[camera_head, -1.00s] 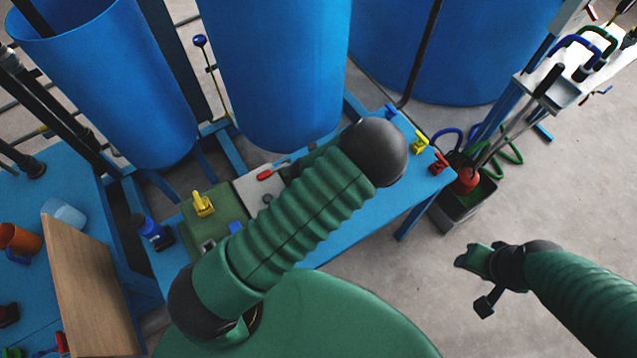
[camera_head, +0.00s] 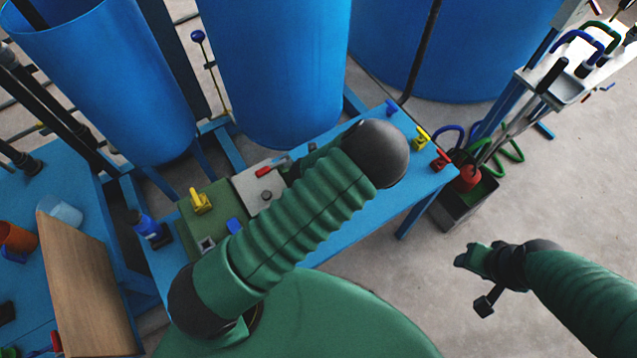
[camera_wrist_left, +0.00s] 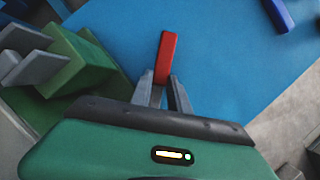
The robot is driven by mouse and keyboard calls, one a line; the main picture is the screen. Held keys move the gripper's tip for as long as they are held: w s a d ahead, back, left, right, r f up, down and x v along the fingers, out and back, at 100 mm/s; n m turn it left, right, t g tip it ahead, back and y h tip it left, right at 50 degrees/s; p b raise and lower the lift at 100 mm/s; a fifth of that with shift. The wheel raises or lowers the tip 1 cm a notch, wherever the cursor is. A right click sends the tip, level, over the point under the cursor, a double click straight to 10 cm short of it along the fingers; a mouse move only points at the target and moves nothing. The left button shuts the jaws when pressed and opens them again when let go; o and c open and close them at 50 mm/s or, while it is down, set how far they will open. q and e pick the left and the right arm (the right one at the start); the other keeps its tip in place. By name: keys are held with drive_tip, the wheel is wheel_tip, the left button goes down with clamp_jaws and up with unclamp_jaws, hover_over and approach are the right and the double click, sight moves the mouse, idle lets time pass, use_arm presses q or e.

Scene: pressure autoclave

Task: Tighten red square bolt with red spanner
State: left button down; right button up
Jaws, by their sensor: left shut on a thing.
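In the left wrist view, my left gripper (camera_wrist_left: 167,92) is shut on a red bar (camera_wrist_left: 166,58), which looks like the red spanner's handle. The bar juts out beyond the grey fingers over the blue table. In the head view the red piece (camera_head: 264,171) shows over a pale grey plate (camera_head: 250,188), with a grey end beside it. My arm hides most of the left gripper there. A dark round bolt-like piece (camera_head: 266,195) is on the plate. I cannot make out a red square bolt. My right gripper (camera_head: 473,259) hangs over the floor, apart from everything; its fingers are unclear.
A yellow piece (camera_head: 201,201) stands on the green block beside the plate. Blue (camera_head: 391,108), yellow (camera_head: 420,137) and red (camera_head: 440,160) pieces line the blue table's right end. Large blue tanks (camera_head: 285,70) rise behind. A dark bin (camera_head: 468,200) stands at the right.

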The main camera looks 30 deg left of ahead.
use_arm(q)
drive_tip(key=c, duration=1.2)
unclamp_jaws()
drive_tip(key=shift+o, duration=0.2)
